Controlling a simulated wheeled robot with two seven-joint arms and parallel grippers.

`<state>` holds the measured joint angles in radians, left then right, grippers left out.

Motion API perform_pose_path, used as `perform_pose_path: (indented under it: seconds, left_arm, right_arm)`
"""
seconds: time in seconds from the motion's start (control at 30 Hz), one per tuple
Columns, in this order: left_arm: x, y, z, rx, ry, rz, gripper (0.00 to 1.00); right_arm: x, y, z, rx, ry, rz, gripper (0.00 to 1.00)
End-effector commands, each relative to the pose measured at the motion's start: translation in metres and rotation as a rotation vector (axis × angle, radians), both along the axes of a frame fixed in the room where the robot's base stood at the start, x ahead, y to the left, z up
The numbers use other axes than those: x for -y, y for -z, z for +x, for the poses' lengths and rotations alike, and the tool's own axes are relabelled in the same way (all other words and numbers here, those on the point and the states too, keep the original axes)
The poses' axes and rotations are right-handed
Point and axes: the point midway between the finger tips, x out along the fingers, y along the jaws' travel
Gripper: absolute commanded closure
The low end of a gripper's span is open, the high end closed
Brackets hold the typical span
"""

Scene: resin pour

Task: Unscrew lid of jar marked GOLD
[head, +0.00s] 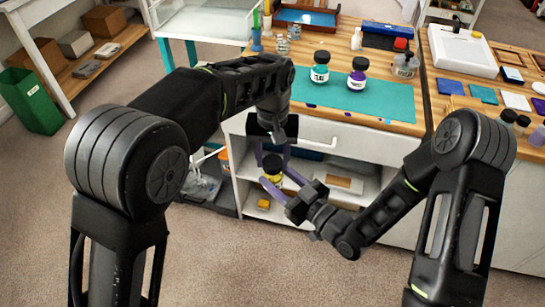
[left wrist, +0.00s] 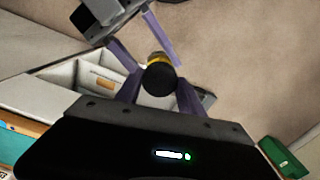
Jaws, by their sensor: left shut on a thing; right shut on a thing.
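A jar with a yellow band (head: 272,175) and a black lid (head: 272,160) is held in the air in front of the bench; the jar (left wrist: 155,57) and lid (left wrist: 160,79) also show in the left wrist view. My left gripper (head: 273,153) comes from above, its purple fingers shut on the lid. My right gripper (head: 284,179) comes from the lower right, its fingers shut around the jar body. The jar's label cannot be read. Whether the lid is loose cannot be told.
A teal-labelled jar (head: 320,74) and a purple-labelled jar (head: 357,80) stand on a teal mat (head: 393,103) on the bench. Open shelves with a yellow item (head: 264,203) lie behind the held jar. A green bin (head: 30,103) stands far left. The floor in front is clear.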

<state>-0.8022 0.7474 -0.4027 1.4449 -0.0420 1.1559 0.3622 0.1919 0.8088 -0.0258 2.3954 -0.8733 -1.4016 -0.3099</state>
Motion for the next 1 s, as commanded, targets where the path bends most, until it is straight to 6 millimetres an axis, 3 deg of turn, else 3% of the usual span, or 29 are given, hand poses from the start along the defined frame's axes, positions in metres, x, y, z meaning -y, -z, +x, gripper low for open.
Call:
perform_pose_path:
  seconds: [0.3,0.43,0.5,1.0]
  left_arm:
    - [0.0002,-0.0007,0.0001,0.000,-0.877,0.001,1.00]
    - [0.0001,-0.0008,0.0002,-0.001,-1.137,0.001,1.00]
    - [-0.0003,-0.0008,0.0003,-0.002,-1.213,0.001,1.00]
    - [-0.0003,-0.0007,0.0005,-0.002,-1.204,0.001,1.00]
  right_arm:
    - [0.0000,-0.0001,0.0000,0.000,0.000,0.000,1.00]
    - [-0.0001,-0.0001,-0.0001,0.000,0.000,0.000,1.00]
    - [-0.0001,-0.0001,-0.0001,0.000,0.000,0.000,1.00]
    - [-0.0001,-0.0002,0.0000,0.001,0.000,0.001,1.00]
